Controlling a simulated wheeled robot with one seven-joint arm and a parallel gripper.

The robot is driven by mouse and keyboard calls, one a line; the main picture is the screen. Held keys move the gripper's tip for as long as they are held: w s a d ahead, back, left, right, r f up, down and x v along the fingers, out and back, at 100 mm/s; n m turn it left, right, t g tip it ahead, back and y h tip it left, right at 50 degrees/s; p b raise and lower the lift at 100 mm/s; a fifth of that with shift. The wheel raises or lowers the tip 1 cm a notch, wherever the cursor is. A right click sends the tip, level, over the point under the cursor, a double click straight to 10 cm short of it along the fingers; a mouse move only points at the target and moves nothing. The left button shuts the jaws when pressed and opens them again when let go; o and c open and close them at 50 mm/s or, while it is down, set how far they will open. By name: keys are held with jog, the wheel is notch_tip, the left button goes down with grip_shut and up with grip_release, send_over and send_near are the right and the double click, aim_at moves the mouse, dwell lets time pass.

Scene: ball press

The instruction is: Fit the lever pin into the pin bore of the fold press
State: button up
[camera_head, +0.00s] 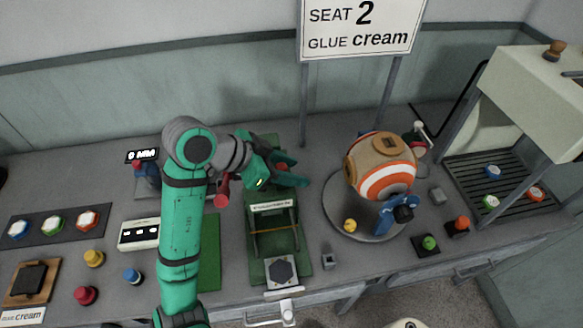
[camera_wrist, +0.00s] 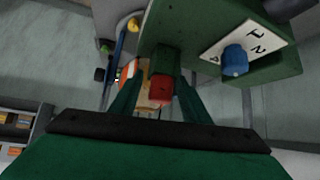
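The fold press is the green frame (camera_head: 257,258) in the middle of the bench, with a white label and a slim crossbar. My gripper (camera_head: 296,172) is over its back end, its two teal fingers spread apart. A small red-ended piece (camera_head: 282,166) shows between the fingers. In the wrist view the red end (camera_wrist: 161,88) sits on a dark green post between my gripper's fingers (camera_wrist: 158,84), with a gap on the left side. I cannot tell whether this is the lever pin. The pin bore is not discernible.
A striped ball (camera_head: 382,166) on a round grey plate stands right of the press, with a blue clamp (camera_head: 397,214) beside it. A caged rack (camera_head: 505,185) is at far right. Coloured knobs and a button strip (camera_head: 52,223) lie at left. A sign stands behind.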

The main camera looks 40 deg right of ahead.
jog(key=v, duration=1.1)
